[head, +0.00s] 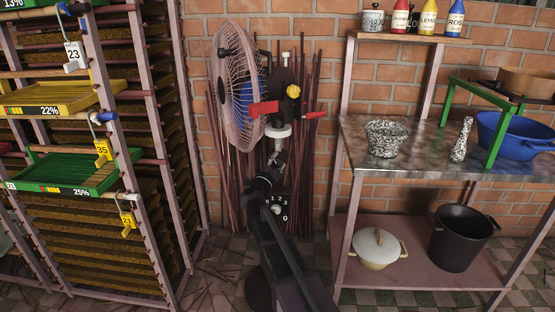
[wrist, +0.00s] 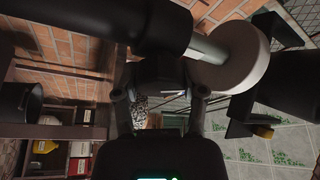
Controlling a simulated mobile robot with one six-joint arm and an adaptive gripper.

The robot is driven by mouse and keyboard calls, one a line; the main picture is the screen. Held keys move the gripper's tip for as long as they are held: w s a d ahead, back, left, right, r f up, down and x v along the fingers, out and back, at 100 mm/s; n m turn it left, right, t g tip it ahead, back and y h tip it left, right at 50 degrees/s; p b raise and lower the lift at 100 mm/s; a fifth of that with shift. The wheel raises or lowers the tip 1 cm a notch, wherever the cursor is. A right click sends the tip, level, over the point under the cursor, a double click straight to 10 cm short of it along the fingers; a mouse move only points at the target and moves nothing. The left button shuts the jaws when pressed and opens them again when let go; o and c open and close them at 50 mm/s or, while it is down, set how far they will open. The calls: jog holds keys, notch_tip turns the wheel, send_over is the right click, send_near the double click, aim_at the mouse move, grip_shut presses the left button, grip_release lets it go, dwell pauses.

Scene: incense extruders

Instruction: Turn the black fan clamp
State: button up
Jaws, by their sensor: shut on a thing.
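The pink-framed standing fan (head: 236,90) faces left in front of the brick wall. Its stand has a white collar (head: 278,131), which shows large in the wrist view (wrist: 240,58) beside a metal rod and a thick black tube (wrist: 95,25). My gripper (head: 275,155) reaches up from below to the stand, just under the collar. In the wrist view its two fingers (wrist: 160,92) are closed on either side of the black fan clamp (wrist: 158,70). In the head view my arm and gripper largely hide the clamp.
A red-handled lever (head: 264,108) and a yellow knob (head: 293,91) sit on the fan just above my gripper. A tray rack (head: 188,130) stands left. A metal table (head: 428,150) with a speckled pot (head: 385,138) stands right. Thin sticks (head: 312,170) lean behind the fan.

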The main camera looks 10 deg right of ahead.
jog(key=m+g+p, duration=0.1)
jog(key=m, duration=0.2)
jog(key=shift+w+r+m+p, duration=0.1)
jog(key=shift+m+p, duration=0.2)
jog(key=shift+p, duration=0.05)
jog(key=shift+m+g+p, duration=0.45)
jog(key=shift+m+g, duration=0.05)
jog(key=shift+m, duration=0.4)
jog(key=shift+f+y, duration=0.2)
jog(key=shift+y, duration=0.1)
jog(key=o, duration=1.2)
jog(key=shift+c, duration=0.2)
jog(key=v, duration=0.7)
jog(key=shift+s+a, duration=0.25)
